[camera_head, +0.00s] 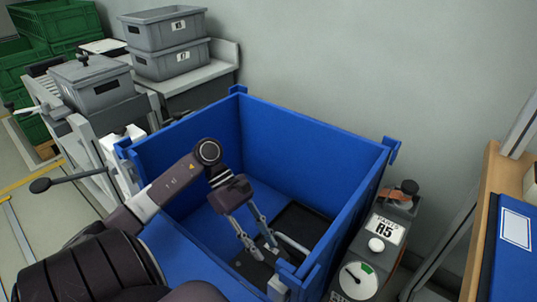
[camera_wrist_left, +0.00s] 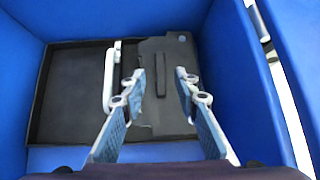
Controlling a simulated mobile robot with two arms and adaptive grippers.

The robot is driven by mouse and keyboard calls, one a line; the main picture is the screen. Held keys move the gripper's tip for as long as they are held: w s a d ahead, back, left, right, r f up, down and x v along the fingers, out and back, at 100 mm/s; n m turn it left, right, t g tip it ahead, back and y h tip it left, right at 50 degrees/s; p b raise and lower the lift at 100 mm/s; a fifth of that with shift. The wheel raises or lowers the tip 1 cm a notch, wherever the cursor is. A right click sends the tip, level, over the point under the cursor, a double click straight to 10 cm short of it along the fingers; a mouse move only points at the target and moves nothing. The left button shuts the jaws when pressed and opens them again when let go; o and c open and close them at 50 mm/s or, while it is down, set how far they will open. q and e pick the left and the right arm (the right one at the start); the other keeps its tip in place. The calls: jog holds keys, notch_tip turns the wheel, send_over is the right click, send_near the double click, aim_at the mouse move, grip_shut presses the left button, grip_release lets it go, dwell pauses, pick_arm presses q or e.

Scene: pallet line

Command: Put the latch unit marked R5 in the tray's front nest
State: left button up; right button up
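A dark, flat latch unit (camera_wrist_left: 165,115) with a raised rib and a pale handle (camera_wrist_left: 110,80) lies in a black tray (camera_wrist_left: 62,95) on the floor of a deep blue bin (camera_head: 290,150). In the head view, the black tray (camera_head: 302,220) and the pale handle (camera_head: 291,243) show low in the bin. No marking is readable on the unit. My left gripper (camera_head: 264,247) reaches down into the bin. In the left wrist view its open fingers (camera_wrist_left: 161,80) stand either side of the rib; contact cannot be told. My right gripper is not in view.
The bin walls enclose my left gripper closely. A box with a gauge and a label reading R5 (camera_head: 387,229) stands right of the bin. A wooden-edged shelf (camera_head: 487,210) is at far right.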

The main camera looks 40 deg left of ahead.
pick_arm(q)
jog(key=v, duration=0.8)
